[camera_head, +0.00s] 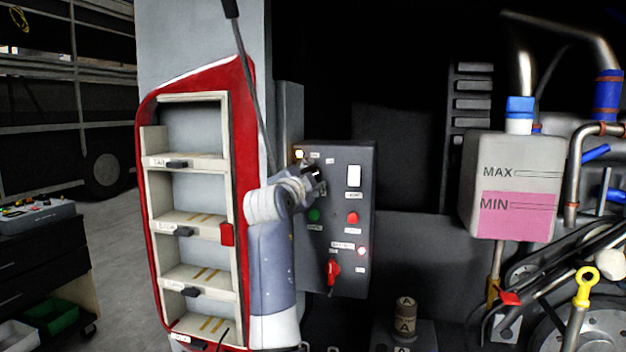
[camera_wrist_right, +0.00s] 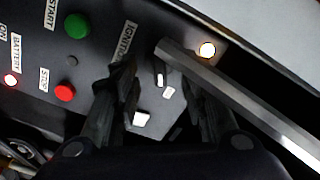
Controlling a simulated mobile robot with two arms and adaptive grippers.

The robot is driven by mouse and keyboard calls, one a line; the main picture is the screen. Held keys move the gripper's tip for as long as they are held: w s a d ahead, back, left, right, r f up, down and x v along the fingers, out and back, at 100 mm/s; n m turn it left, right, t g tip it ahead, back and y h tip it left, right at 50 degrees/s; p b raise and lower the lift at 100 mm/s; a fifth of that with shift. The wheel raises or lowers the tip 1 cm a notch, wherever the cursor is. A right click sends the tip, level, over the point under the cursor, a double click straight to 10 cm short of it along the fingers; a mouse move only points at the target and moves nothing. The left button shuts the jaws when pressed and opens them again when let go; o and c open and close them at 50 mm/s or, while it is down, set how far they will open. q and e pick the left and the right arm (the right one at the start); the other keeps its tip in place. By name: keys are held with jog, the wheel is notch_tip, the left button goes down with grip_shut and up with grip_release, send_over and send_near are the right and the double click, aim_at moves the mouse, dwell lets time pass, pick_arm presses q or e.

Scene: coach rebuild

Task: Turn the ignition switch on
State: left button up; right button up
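The dark control panel (camera_head: 345,268) stands upright in the middle of the head view. In the right wrist view the IGNITION label (camera_wrist_right: 125,42) is readable, and a small dark switch with a white mark (camera_wrist_right: 160,80) sits between the fingertips. My right gripper (camera_head: 316,178) is at the panel's upper left in the head view and covers that spot. In the wrist view its fingers (camera_wrist_right: 163,88) are apart, one on each side of the switch; contact cannot be told. The lamp (camera_wrist_right: 207,50) near the switch glows warm white. My left gripper is not in view.
A grey bar (camera_wrist_right: 235,100) crosses close by the right finger. The panel also carries a green START button (camera_head: 314,215), a red STOP button (camera_head: 352,217) and a red battery switch (camera_head: 333,270). A red-edged shelf rack (camera_head: 150,250) stands left; a coolant tank (camera_head: 512,150) is right.

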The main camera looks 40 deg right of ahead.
jog(key=b+v, duration=0.1)
jog(key=v, duration=0.5)
jog(key=shift+s+a+b, duration=0.25)
jog(key=shift+b, duration=0.15)
notch_tip(320, 180, up, 10)
dwell(0.6)
